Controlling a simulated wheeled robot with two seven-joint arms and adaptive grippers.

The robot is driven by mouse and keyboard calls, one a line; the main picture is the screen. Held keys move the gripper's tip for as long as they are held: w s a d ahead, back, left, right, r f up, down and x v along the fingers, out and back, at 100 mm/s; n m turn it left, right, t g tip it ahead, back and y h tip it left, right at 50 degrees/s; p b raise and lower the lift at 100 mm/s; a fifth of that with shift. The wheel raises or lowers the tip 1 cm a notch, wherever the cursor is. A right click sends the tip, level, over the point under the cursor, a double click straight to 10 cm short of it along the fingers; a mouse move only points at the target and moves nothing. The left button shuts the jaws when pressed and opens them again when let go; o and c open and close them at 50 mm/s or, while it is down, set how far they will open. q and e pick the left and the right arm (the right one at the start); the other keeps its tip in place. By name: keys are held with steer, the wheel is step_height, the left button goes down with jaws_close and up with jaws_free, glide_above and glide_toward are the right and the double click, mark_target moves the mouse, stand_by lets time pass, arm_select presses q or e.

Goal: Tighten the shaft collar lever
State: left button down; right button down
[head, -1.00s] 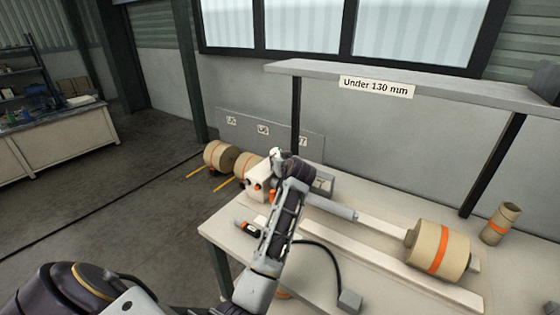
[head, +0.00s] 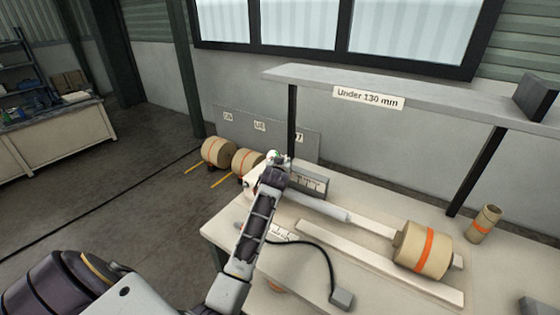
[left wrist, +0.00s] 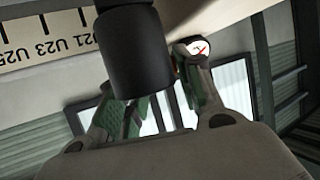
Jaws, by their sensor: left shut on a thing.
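My left gripper (head: 275,162) is at the left end of the workbench, over the machine end where the shaft (head: 325,208) begins. In the left wrist view, its green-padded fingers (left wrist: 155,105) close around a dark cylindrical part (left wrist: 130,50), which I take to be the shaft collar lever. The contact is partly hidden behind that part. The collar itself cannot be made out behind my arm in the head view. A roll of kraft paper (head: 424,250) with an orange band sits toward the right end of the shaft. My right gripper is not in view.
A shelf (head: 440,105) labelled "Under 130 mm" spans above the bench (head: 400,300). A small roll (head: 484,223) stands at the right. A black cable runs to a grey box (head: 342,299). Several rolls (head: 217,151) lie on the floor behind.

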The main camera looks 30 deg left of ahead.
arm_select(q)
steer(key=shift+w+d+r+m+t+h+p, duration=0.1)
steer(key=shift+d+m+t+h+p, duration=0.1)
steer(key=shift+m+h+p, duration=0.3)
steer(key=shift+w+d+r+m+t+h+p, duration=0.1)
steer(key=shift+m+t+h+p, duration=0.1)
steer(key=shift+m+h+p, duration=0.3)
steer(key=m+h+p, duration=0.1)
steer(key=d+m+h+p, duration=0.1)
steer(key=m+h+p, duration=0.1)
steer(key=shift+d+f+t+h, duration=0.15)
steer(key=shift+d+t+h, duration=0.15)
steer(key=shift+h, duration=0.1)
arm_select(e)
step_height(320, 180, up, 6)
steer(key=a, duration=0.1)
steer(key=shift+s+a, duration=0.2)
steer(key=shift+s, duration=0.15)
arm_select(q)
steer(key=shift+p, duration=0.3)
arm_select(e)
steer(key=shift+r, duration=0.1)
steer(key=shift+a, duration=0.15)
arm_select(q)
steer(key=shift+d, duration=0.1)
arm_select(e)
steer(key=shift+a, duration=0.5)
